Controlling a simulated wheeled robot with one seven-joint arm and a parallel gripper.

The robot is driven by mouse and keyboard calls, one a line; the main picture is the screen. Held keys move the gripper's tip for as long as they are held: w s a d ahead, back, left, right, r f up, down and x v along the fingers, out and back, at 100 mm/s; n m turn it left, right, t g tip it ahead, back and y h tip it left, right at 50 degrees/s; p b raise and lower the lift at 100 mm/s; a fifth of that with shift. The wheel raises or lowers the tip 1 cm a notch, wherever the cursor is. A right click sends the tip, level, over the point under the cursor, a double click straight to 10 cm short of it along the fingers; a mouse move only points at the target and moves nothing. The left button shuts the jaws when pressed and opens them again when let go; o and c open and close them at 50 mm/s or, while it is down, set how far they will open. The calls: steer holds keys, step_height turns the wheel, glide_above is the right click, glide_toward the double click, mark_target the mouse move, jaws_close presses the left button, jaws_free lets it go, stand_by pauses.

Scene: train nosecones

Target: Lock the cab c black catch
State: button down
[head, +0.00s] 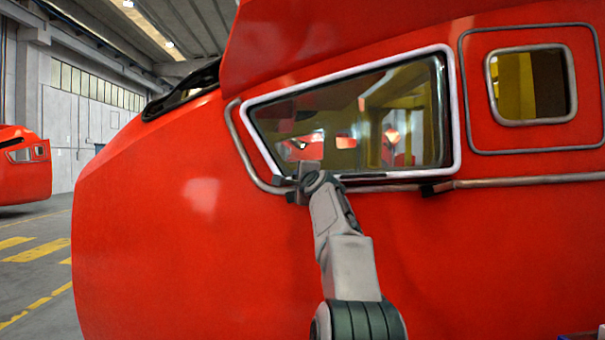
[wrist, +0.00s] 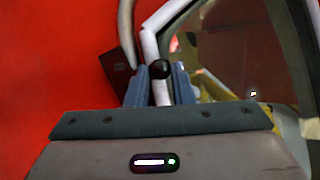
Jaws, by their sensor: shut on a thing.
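The red train cab fills most of the head view, with a white-framed side window (head: 451,110). My gripper (head: 298,182) is at the window's lower left corner, over the frame's bottom edge. In the wrist view my gripper (wrist: 160,84) has its two blue-grey fingers closed around the black catch (wrist: 160,69), whose rounded knob shows between the fingertips. The rest of the catch is hidden by the fingers. Whether the catch is locked cannot be told.
A grey handrail (head: 240,150) curves around the window's left side, close to my gripper. A dark block (head: 437,188) sits below the window to the right. A smaller framed window (head: 531,85) is further right. Open floor (head: 35,260) lies at left.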

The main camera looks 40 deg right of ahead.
steer(key=shift+w+a+r+n+p, duration=0.1)
steer(key=shift+a+n+p, duration=0.05)
steer(key=shift+n+p, duration=0.3)
stand_by(0.3)
steer(key=c, duration=1.3)
jaws_free()
steer(key=shift+o, duration=0.2)
steer(key=b+v, duration=0.7)
steer(key=v, duration=0.6)
steer(key=shift+s+r+b, duration=0.25)
steer(key=shift+s+b, duration=0.05)
steer(key=shift+s, duration=0.05)
